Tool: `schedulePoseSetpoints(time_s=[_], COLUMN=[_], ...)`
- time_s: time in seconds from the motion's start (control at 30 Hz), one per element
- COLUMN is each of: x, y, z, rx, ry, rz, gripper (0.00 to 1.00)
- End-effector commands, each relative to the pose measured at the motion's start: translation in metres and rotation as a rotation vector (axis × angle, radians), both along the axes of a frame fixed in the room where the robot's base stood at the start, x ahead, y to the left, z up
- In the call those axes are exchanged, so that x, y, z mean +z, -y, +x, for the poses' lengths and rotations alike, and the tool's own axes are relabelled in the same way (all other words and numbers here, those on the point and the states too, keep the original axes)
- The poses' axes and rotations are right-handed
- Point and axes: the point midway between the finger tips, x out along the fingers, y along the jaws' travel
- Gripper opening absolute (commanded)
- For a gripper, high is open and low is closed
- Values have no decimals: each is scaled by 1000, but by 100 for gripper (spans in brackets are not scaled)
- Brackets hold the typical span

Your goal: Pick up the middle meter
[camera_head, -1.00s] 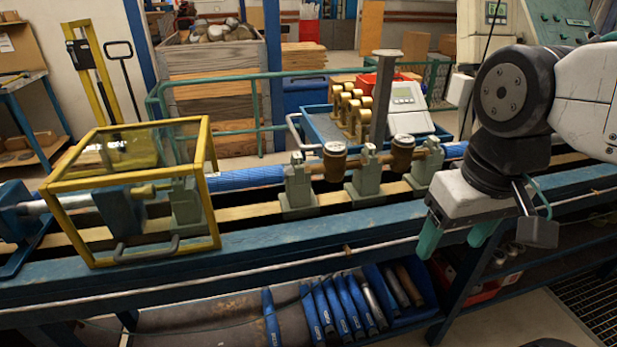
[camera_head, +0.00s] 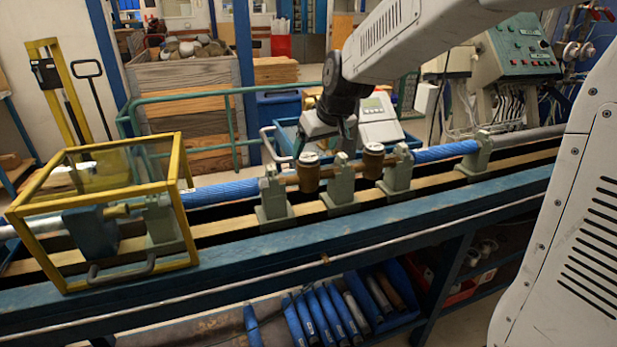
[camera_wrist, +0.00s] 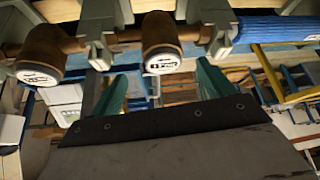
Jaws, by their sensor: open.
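Two bronze meters with white caps sit in line on the bench between grey-green clamps. The left one in the head view (camera_head: 308,174) is next to the blue sleeve; the other (camera_head: 373,161) is to its right. In the wrist view the meter near the blue sleeve (camera_wrist: 161,46) is at top centre and the other (camera_wrist: 41,55) at top left. My gripper (camera_head: 326,141) is open and empty, at the far side of the bench by the left meter. In the wrist view its teal fingertips (camera_wrist: 162,76) are either side of that meter's cap, apparently short of it.
Clamps (camera_head: 342,184) stand tightly beside the meters. A yellow-framed glass guard (camera_head: 183,215) covers the bench's left end. A white display unit (camera_head: 376,115) stands behind the bench. Blue tubes and a bin are on the lower shelf (camera_head: 225,327).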

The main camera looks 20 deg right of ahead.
Motion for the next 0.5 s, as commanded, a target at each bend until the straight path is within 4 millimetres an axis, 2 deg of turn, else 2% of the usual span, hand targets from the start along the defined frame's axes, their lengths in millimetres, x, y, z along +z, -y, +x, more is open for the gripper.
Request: schedulePoseSetpoints(time_s=[0.33, 0.5], x=[-41, -54], y=[-9, -10], z=[22, 30], rx=[0, -1], ry=[-4, -2], rz=[1, 0], gripper=[81, 81])
